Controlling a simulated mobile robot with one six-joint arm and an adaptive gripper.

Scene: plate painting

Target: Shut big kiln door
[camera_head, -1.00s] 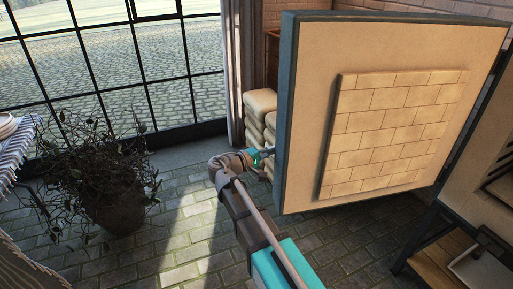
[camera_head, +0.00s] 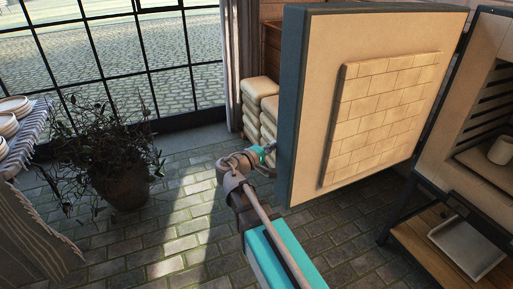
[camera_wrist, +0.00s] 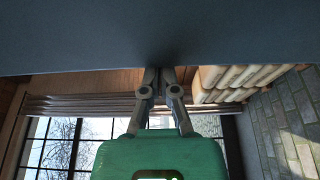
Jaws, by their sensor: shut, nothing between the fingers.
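The big kiln door (camera_head: 310,60) stands wide open, its brick-lined inner face turned toward me and its dark edge on the left. The kiln (camera_head: 470,170) is at the right, its shelved inside open to view. My gripper (camera_head: 272,150) is shut and empty at the door's left edge, low down; its tips are partly hidden by the door. In the wrist view my gripper (camera_wrist: 160,72) points at the dark door surface (camera_wrist: 150,35), with the tips at or very near it. I cannot tell if they touch.
A potted plant (camera_head: 122,185) stands on the brick floor at the left. Stacked sacks (camera_head: 262,95) sit behind the door. A table with plates (camera_head: 15,125) is at the far left. A white tray (camera_head: 467,250) lies on the wooden shelf under the kiln. The floor before the door is clear.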

